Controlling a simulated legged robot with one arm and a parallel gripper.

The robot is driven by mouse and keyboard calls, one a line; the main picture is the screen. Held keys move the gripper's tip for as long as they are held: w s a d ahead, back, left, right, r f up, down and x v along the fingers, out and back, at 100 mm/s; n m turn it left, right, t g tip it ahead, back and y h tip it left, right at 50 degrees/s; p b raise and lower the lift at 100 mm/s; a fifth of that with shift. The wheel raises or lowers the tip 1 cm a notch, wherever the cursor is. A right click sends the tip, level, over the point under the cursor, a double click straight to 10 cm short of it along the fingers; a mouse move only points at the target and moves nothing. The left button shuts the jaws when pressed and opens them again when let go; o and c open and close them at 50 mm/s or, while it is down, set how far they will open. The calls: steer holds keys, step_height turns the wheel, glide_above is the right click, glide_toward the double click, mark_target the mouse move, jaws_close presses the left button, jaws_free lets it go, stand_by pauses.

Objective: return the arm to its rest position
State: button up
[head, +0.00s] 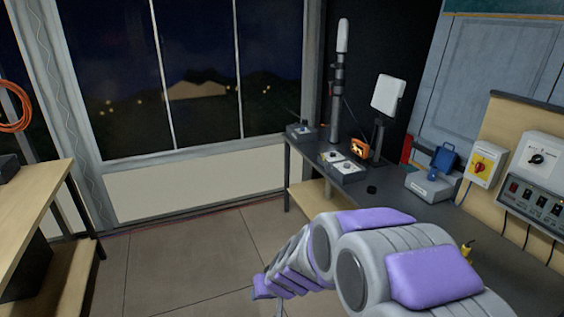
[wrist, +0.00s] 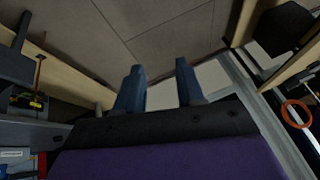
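My arm (head: 370,255), grey with purple pads, reaches from the lower right of the head view toward the lower middle, over the floor beside the dark bench. Its far end hangs low in front of the bench, and my gripper's fingers are not clearly visible there. In the wrist view my gripper (wrist: 158,75) shows two blue-grey fingers standing apart. It is open, with nothing between the fingers and only floor and the pale wall panel beyond them.
A dark bench (head: 395,205) on the right holds an antenna stand (head: 340,90), a white panel (head: 388,95), an orange device (head: 359,149) and a grey-blue box (head: 432,185). A wooden bench (head: 35,205) stands left. The tiled floor (head: 180,265) between them is clear. An orange cable coil (wrist: 297,113) hangs at right in the wrist view.

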steer(key=s+d+r+m+g+h, duration=0.1)
steer(key=s+d+r+g, duration=0.1)
steer(key=s+d, duration=0.4)
steer(key=s+d+r+m+g+h, duration=0.1)
steer(key=s+d+r, duration=0.4)
steer(key=s, duration=1.1)
steer(key=s+d+r+g+h, duration=0.2)
steer(key=s+d+r+g, duration=0.1)
steer(key=s+d, duration=0.4)
steer(key=s, duration=0.3)
steer(key=shift+s+d+r+m, duration=0.2)
steer(key=shift+s+d+m, duration=0.2)
